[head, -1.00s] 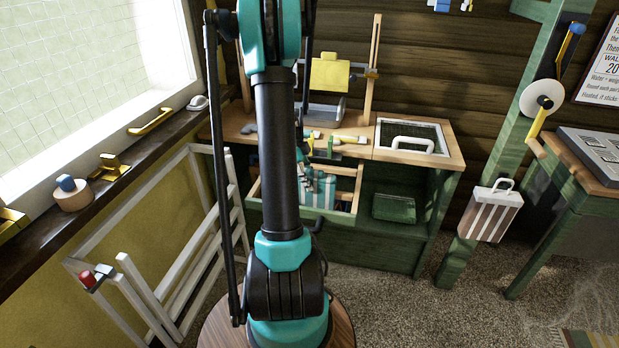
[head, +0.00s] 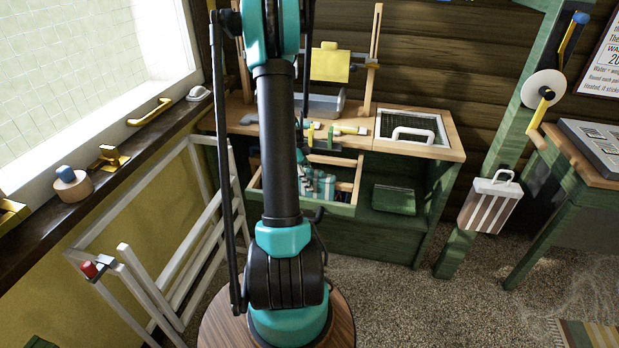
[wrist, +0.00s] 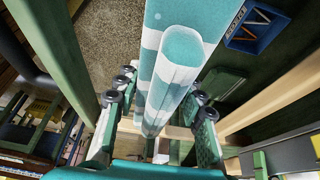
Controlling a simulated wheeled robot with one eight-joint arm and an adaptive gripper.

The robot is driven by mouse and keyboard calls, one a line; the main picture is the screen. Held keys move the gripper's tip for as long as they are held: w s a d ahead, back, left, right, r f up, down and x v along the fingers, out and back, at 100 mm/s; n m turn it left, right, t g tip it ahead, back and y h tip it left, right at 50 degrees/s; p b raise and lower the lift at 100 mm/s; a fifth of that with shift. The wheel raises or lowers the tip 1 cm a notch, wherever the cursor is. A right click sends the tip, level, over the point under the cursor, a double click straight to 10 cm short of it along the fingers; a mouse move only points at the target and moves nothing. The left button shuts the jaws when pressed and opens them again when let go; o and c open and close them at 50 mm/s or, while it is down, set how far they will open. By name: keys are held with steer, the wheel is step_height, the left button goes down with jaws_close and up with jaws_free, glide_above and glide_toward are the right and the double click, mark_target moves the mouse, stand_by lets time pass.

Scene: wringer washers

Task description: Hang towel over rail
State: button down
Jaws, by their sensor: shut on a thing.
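The towel (wrist: 180,70) is teal with white stripes and looks folded or rolled. In the wrist view it runs up from between the fingers of my gripper (wrist: 160,103), which is shut on it. In the head view the towel (head: 325,186) shows as a small striped patch at the open drawer, partly hidden behind my arm. A white slatted rack with rails (head: 190,262) stands under the window at the left, apart from the towel. I cannot tell which rail the task means.
The open drawer (head: 335,208) juts from a green cabinet with a wooden top (head: 450,150). A striped bag (head: 490,205) hangs on a green post at the right. The window sill (head: 60,222) is above the rack.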

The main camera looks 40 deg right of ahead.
steer(key=shift+f, duration=0.15)
steer(key=c, duration=0.9)
jaws_free()
steer(key=shift+o, duration=0.2)
steer(key=shift+v, duration=3.5)
steer(key=shift+a, duration=0.1)
